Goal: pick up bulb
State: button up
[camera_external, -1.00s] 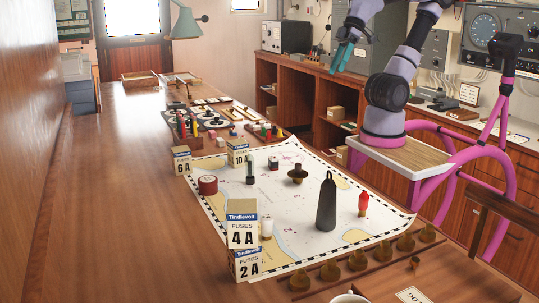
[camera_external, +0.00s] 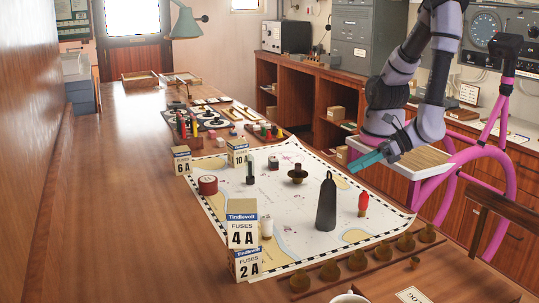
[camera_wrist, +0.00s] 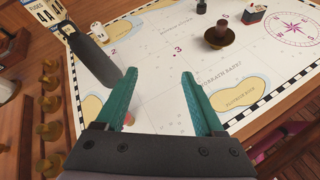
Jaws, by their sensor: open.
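A small red bulb-shaped object (camera_external: 363,204), likely the bulb, stands upright on the chart (camera_external: 305,232), right of a dark tapered weight (camera_external: 326,205). My gripper (camera_external: 358,165) is open and empty, with teal fingers above the chart's right edge, higher than the red bulb and apart from it. In the wrist view the open fingers (camera_wrist: 160,74) point over the chart. A small reddish patch (camera_wrist: 128,118) beside the left finger may be the bulb; the finger hides most of it.
The dark weight (camera_wrist: 96,58) lies left of the left finger in the wrist view. A brown turned piece (camera_external: 297,175) stands mid-chart. Fuse boxes (camera_external: 242,228) stand at the chart's left. Several brass knobs (camera_external: 358,260) line its front edge. The chart's middle is mostly clear.

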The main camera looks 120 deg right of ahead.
aim_at(359, 205)
jog(key=s+a+f+n+y, duration=0.1)
jog(key=a+n, duration=0.1)
jog(key=s+a+f+n+t+y, duration=0.1)
jog(key=a+f+n+y, duration=0.1)
jog(key=a+n, duration=0.1)
jog(key=s+a+f+n+t+y, duration=0.1)
jog(key=a+n, duration=0.1)
jog(key=shift+s+a+f, duration=0.3)
jog(key=shift+s, duration=0.1)
jog(key=shift+w+f+n, duration=0.25)
jog(key=shift+w+n, duration=0.05)
jog(key=x, duration=1)
jog(key=shift+a+r, duration=0.25)
grip_shut()
